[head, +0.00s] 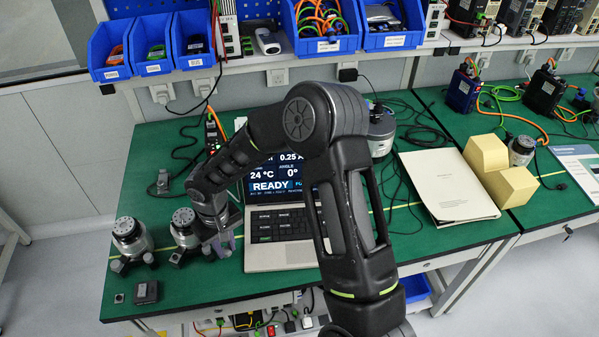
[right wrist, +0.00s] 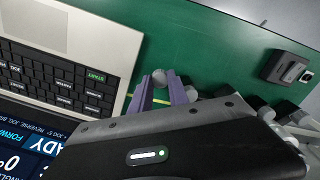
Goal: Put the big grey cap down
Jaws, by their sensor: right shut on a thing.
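My right gripper (head: 226,246) is low over the left part of the green table, beside the laptop's left edge. In the right wrist view its two purplish fingers (right wrist: 160,93) are shut on a small round grey piece, taken to be the big grey cap (right wrist: 159,77); the fingers hide part of it. In the head view the cap cannot be made out at the fingertips. Whether it touches the table is unclear. A silver-topped actuator (head: 184,226) on a dark stand is just left of the gripper, and another actuator (head: 130,237) is farther left. My left gripper is not in view.
An open laptop (head: 282,257) reading READY is right of the gripper. A small black box (head: 146,292) lies near the front left edge. A larger actuator (head: 381,133), a booklet (head: 448,185) and yellow blocks (head: 489,156) are farther right. Bare table lies at front left.

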